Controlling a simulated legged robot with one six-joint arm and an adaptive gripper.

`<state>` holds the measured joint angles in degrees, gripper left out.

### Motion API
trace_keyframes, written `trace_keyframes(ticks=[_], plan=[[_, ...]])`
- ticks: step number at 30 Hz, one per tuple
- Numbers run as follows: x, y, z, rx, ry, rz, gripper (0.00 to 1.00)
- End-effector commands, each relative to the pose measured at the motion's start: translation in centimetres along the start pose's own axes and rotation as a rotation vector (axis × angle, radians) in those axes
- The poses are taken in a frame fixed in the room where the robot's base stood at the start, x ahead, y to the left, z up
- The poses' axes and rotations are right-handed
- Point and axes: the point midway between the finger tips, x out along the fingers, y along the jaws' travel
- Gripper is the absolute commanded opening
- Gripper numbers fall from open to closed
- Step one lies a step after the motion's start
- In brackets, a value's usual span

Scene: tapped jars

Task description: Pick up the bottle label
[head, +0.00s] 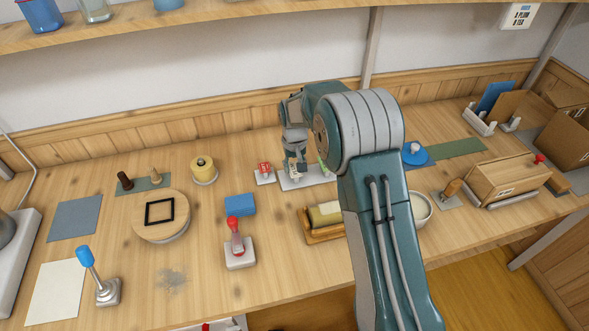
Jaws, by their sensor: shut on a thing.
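My gripper (294,165) points down at the back middle of the bench, over a white plate (322,180). It is shut on a small pale piece at its fingertips, which seems to be the bottle label; it is too small to read, and the fingers partly cover it. A bit of green shows at the right of the gripper on the plate, partly hidden behind my arm. I cannot tell whether the held piece touches the plate.
A red-topped item on a white base (264,174) stands just left of the plate. A yellow spool (203,169), blue pad (240,205), red-handled stamp (237,246) and round wooden turntable (160,218) lie further left. My arm hides part of the roller stand (322,222) and bowl (421,210).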

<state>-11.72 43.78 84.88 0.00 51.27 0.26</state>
Motion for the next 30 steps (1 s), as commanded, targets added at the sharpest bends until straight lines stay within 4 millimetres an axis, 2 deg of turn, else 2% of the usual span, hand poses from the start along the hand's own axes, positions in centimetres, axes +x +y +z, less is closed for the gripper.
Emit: trace_keyframes(ticks=[11,14,18,27,30], plan=[[-0.3,0.0,0.0,0.0,0.0,0.0,0.31],[-1.3,0.0,0.0,0.0,0.001,0.0,0.31],[-3.8,0.0,0.0,0.0,0.003,0.0,0.31],[-10.2,3.5,4.8,0.004,0.002,0.0,0.31],[-11.2,5.1,6.9,0.005,0.001,0.0,0.31]])
